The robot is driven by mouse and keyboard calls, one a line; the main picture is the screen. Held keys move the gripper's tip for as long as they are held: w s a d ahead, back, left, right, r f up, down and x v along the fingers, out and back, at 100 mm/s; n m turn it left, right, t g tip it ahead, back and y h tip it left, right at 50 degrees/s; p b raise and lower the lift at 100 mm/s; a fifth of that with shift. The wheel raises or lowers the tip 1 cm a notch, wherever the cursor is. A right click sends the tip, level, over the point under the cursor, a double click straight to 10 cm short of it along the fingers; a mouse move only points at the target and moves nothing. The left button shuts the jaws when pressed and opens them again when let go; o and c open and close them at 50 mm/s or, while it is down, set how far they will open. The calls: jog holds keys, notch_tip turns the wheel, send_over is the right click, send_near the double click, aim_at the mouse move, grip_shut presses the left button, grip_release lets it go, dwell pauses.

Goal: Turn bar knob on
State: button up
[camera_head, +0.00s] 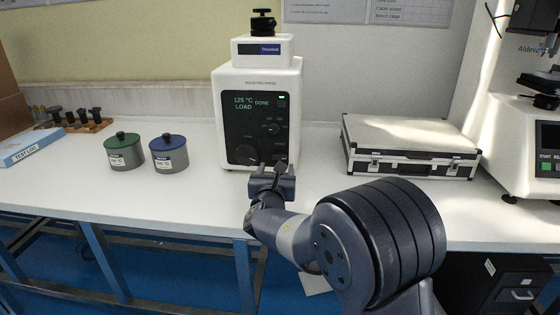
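The white mounting press (226,120) stands upright on the bench in the middle, with a black front panel. Its display reads 125 °C, LOAD and DONE, and a small green light shows at the panel's upper right. A round dark knob (245,153) sits at the panel's lower left and a smaller knob (273,128) higher on the right. I cannot tell which one is the bar knob. My gripper (271,167) is in front of the panel's lower right and hides that part. Its fingertips look apart, but whether something is between them is unclear, as is any contact.
A silver-edged case (405,143) lies right of the press, with another tester (543,140) beyond it. Green-lidded (124,152) and blue-lidded (169,153) pots stand to the left, near a blue box (33,147) and a wooden rack (88,126). The white bench (150,205) is clear in front.

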aim_at(279, 157)
jog(key=shift+w+d, duration=0.15)
jog(key=shift+w, duration=2.85)
jog(key=shift+c, duration=0.3)
jog(key=c, duration=0.9)
